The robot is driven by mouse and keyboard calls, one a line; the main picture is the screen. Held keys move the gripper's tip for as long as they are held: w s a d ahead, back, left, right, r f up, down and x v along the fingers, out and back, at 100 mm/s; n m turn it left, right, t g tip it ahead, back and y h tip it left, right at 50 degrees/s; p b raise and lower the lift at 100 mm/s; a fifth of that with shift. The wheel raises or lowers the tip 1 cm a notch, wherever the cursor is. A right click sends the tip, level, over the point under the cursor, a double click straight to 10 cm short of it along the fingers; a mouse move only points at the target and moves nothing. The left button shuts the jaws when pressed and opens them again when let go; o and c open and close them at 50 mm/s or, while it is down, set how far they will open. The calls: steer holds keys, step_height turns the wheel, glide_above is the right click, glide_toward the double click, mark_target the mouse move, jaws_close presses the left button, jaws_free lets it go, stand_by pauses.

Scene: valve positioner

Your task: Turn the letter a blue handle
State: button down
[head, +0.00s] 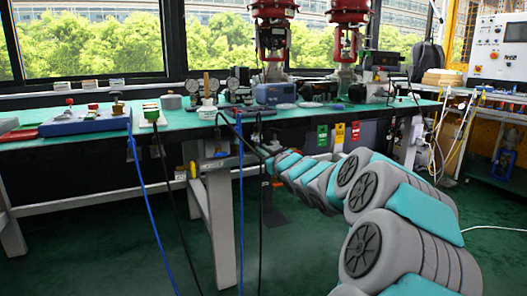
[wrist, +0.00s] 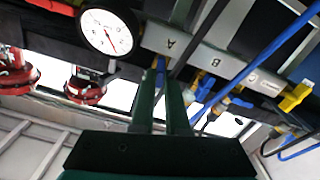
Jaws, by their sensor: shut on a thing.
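A grey metal bar marked with the letter A (wrist: 170,42) and the letter B crosses the wrist view. A small blue handle (wrist: 160,64) shows just below the A, between the tips of my gripper (wrist: 161,76). The two dark green fingers are shut on this handle, and they hide most of it. In the head view my gripper (head: 269,165) is at the front edge under the green-topped bench (head: 180,131), at the end of my outstretched arm. The handle cannot be made out there.
A round white gauge (wrist: 110,32) is left of the fingers in the wrist view. Blue hoses and a yellow handle (wrist: 296,97) are to the right. In the head view, blue and black hoses (head: 240,200) hang by a bench leg (head: 221,225), left of my gripper.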

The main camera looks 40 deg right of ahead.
steer(key=shift+f+n, duration=0.1)
steer(key=shift+n, duration=0.3)
steer(key=shift+a+f+n+b, duration=0.1)
steer(key=shift+n+b, duration=0.65)
steer(key=shift+n, duration=2.75)
steer(key=shift+a+f+n+b, duration=0.1)
steer(key=shift+n+b, duration=0.6)
steer(key=shift+n, duration=2.8)
steer(key=c, duration=0.9)
jaws_free()
steer(key=shift+r, duration=0.1)
